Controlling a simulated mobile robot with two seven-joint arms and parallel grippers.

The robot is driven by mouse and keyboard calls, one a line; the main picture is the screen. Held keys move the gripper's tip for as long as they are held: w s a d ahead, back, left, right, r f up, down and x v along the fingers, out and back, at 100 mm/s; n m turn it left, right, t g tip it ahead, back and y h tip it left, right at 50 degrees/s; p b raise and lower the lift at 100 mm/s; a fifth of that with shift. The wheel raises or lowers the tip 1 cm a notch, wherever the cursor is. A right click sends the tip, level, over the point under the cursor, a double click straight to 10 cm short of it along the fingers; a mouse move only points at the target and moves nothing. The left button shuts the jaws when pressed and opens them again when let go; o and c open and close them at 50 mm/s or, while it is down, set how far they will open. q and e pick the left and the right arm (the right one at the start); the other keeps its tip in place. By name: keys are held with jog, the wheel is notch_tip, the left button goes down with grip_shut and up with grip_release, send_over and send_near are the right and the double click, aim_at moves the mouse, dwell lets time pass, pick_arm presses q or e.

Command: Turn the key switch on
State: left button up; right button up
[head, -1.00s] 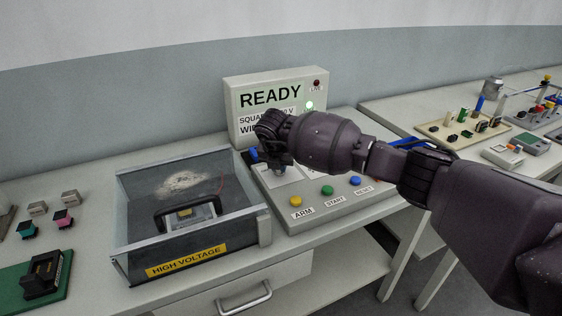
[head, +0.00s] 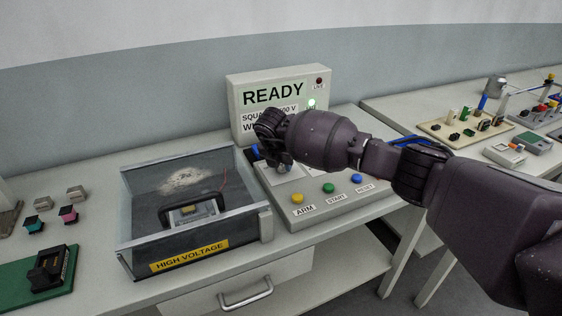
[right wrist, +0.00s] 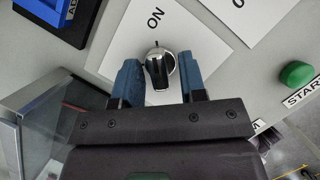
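The key switch (right wrist: 160,68) is a round silver and black knob on a white plate (right wrist: 119,43) marked ON, in the right wrist view. Its black grip runs nearly up and down in that picture, with the word ON above it. My right gripper (right wrist: 158,82) is open, with one blue finger on each side of the knob and small gaps between. My left gripper is in neither view.
A sign box (head: 279,101) reading READY, with a lit green lamp, stands behind the panel. A glass-walled HIGH VOLTAGE box (head: 189,257) is close on the left. Yellow, green and blue buttons (head: 328,188) line the panel's front. A second table (head: 400,105) holds parts at right.

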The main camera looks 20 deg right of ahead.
jog(key=shift+a+r, duration=0.1)
jog(key=shift+r, duration=0.4)
jog(key=p+v, duration=0.2)
jog(key=v, duration=0.7)
jog(key=shift+s+a+r, duration=0.1)
jog(key=shift+s+r, duration=0.15)
jog(key=shift+r, duration=0.1)
